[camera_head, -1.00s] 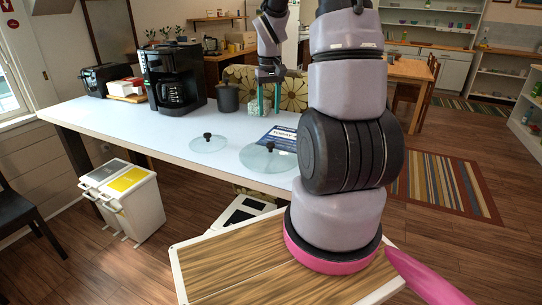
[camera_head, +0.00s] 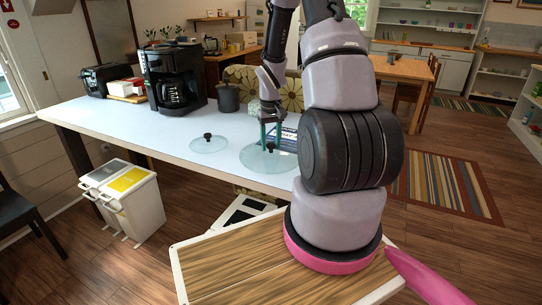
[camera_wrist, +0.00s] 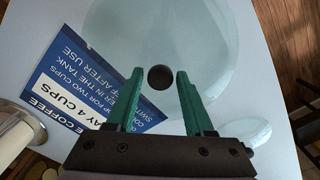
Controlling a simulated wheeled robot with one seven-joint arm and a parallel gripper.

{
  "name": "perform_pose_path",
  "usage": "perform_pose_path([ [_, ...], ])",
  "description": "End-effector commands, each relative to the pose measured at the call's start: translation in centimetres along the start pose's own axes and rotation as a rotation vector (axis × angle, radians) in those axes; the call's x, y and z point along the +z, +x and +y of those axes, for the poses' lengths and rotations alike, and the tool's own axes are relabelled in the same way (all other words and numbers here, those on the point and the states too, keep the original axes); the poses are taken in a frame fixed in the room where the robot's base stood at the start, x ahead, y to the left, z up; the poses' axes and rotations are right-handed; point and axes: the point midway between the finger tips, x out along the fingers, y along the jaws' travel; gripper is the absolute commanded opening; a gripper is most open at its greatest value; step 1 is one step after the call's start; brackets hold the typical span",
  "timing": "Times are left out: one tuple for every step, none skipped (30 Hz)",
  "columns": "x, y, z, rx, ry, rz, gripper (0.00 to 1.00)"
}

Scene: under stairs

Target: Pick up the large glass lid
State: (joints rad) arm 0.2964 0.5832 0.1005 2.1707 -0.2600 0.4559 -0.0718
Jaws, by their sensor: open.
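The large glass lid (camera_head: 262,165), a clear disc with a dark round knob, lies flat on the pale tabletop near its front edge. It fills the upper middle of the wrist view (camera_wrist: 205,50). My gripper (camera_head: 270,146) is above the lid with its green fingers pointing down. In the wrist view my gripper (camera_wrist: 159,75) is open, and the dark knob (camera_wrist: 160,77) shows between the two fingertips. No grip on the knob shows. In the head view the fingers partly hide the knob.
A smaller glass lid (camera_head: 209,145) lies to the left. A blue printed sheet (camera_wrist: 85,85) lies beside the large lid. The coffee maker (camera_head: 172,80) and a dark canister (camera_head: 228,97) stand farther back. The tabletop (camera_head: 130,135) at left is clear.

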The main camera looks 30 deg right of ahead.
Motion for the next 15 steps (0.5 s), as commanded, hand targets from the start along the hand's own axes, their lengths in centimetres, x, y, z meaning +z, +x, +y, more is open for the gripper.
perform_pose_path([
  [0.05, 0.47, -0.01, 0.0, 0.0, -0.002, 0.53],
  [0.04, 0.63, -0.01, 0.0, 0.0, -0.001, 0.53],
  [0.02, 0.74, -0.01, 0.0, 0.0, 0.0, 0.53],
  [0.01, 0.77, -0.01, 0.0, 0.0, 0.0, 0.53],
  [0.0, 0.78, -0.01, 0.0, 0.001, 0.001, 0.53],
  [-0.01, 0.76, -0.01, 0.0, 0.001, 0.001, 0.53],
  [0.0, 0.75, 0.0, 0.0, 0.001, 0.001, 0.53],
  [0.0, 0.74, -0.01, 0.0, 0.001, 0.001, 0.53],
  [0.0, 0.74, -0.01, 0.0, 0.001, 0.001, 0.53],
  [0.0, 0.74, -0.01, 0.0, 0.0, 0.001, 0.41],
  [0.0, 0.73, -0.01, 0.0, 0.0, 0.001, 0.3],
  [0.0, 0.73, 0.0, 0.0, 0.0, 0.001, 0.14],
  [0.0, 0.73, 0.0, 0.0, 0.0, 0.001, 0.03],
  [0.0, 0.72, 0.0, 0.0, 0.0, 0.001, 0.0],
  [0.0, 0.72, 0.0, 0.0, 0.0, 0.0, 0.0],
])
